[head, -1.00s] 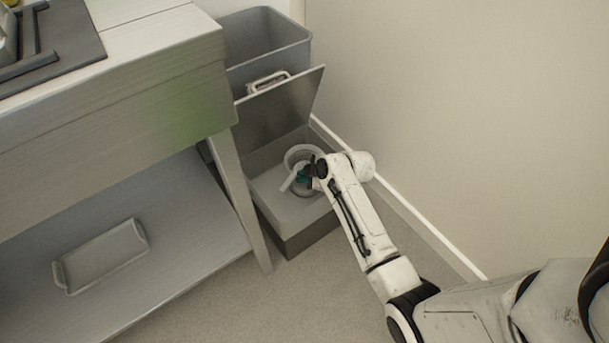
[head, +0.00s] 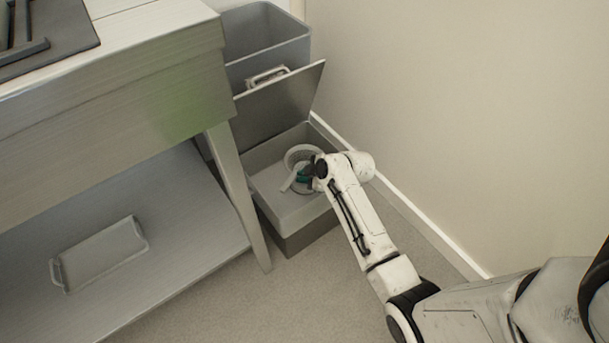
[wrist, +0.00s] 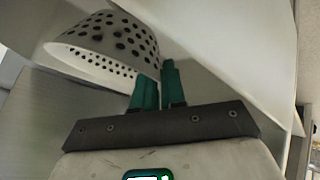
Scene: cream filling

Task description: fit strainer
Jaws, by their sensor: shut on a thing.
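The strainer (head: 299,156) is a pale bowl with dark round holes. In the wrist view the strainer (wrist: 112,38) is tilted at the upper left, its rim next to the green fingers. My gripper (head: 303,175) is over the open metal box (head: 272,188), shut on the strainer. In the wrist view my gripper (wrist: 158,85) shows two green fingers close together; the strainer part between them is hard to make out. The arm hides part of the strainer and the box's right side. I cannot tell whether the strainer touches the box.
The box's hinged lid (head: 280,103) stands raised and tilted, with a handle. A grey bin (head: 266,42) is behind it. A metal table (head: 110,90) stands at the left, with a tray (head: 100,255) on its lower shelf. A wall (head: 450,110) bounds the right.

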